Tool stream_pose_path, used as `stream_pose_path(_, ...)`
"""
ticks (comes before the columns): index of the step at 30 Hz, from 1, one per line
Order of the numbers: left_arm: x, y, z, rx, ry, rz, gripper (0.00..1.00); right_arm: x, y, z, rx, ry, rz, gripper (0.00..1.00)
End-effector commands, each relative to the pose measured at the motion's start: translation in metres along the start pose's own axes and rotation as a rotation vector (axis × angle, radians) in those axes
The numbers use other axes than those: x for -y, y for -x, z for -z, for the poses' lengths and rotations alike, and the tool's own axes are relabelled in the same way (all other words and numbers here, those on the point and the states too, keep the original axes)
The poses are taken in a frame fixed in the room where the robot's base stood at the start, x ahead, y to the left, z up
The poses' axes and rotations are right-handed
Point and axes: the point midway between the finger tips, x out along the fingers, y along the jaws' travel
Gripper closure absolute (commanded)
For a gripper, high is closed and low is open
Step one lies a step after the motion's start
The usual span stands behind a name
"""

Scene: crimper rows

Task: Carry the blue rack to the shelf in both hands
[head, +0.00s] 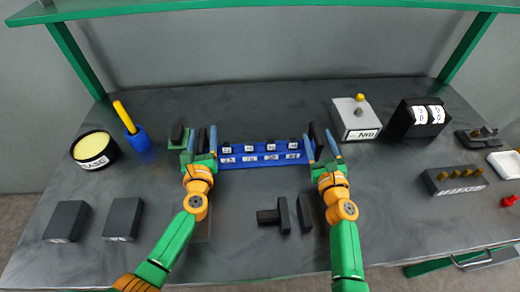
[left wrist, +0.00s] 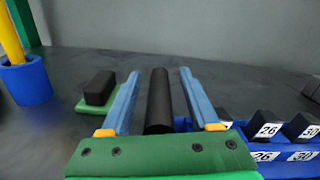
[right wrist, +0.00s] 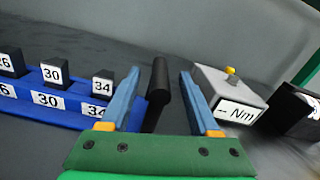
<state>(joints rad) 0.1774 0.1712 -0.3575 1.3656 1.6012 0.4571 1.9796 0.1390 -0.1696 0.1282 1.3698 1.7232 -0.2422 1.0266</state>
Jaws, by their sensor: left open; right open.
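The blue rack (head: 262,160) lies on the table in front of my arms, with several black numbered blocks standing in it and white number labels along its front. My left gripper (head: 202,140) is open at its left end; a black upright handle (left wrist: 158,105) stands between the fingers, with gaps on both sides. My right gripper (head: 320,143) is open at the right end, its fingers on either side of the other black handle (right wrist: 157,92). Neither gripper visibly closes on a handle. The green shelf (head: 250,9) spans the back above the table.
A blue cup with a yellow stick (head: 137,138) and a round yellow-topped tub (head: 95,148) stand left. A small green base with a black block (left wrist: 97,92) sits beside my left gripper. A grey Nm box (head: 356,120) and black counter box (head: 419,118) stand right. Black parts (head: 285,214) lie in front.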

Motion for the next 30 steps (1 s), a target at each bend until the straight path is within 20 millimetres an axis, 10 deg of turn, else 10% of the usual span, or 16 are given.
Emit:
stream_pose_path(9,-0.0002,-0.0020,-0.0001,0.000,0.000,0.000,0.41,-0.0002,-0.0009,0.0001,0.000,-0.001,-0.001,0.41)
stream_pose_path(16,-0.0002,-0.0019,-0.0001,0.000,0.000,0.000,1.00,-0.0001,-0.0008,0.0000,0.000,-0.001,-0.001,1.00)
stream_pose_path(30,-0.0003,-0.0018,-0.0001,0.000,0.000,-0.001,1.00,0.0000,-0.0007,0.0001,0.000,0.000,0.000,1.00)
